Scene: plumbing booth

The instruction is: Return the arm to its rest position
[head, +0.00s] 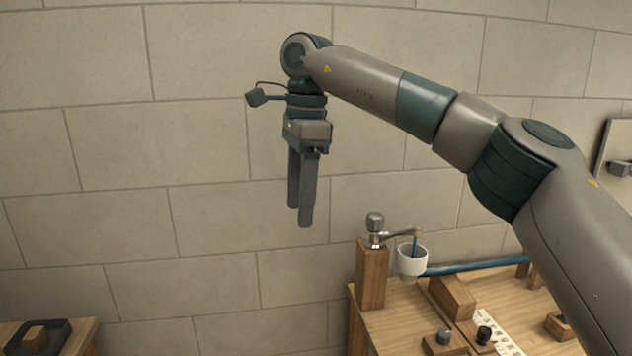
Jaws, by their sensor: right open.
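My right arm (425,105) comes in from the right and reaches across the upper middle of the view. My right gripper (299,215) hangs from it with its fingers pointing down. It is open and empty, in the air in front of the block wall, above and to the left of the wooden bench. Its two fingers partly overlap from this angle. My left gripper is not in view.
A wooden bench (400,322) at lower right carries a post (372,275) with a metal tap (375,222), a white cup (411,262), a blue pipe (465,267) and small blocks. A dark tray (60,335) sits at lower left. The wall (200,120) lies behind.

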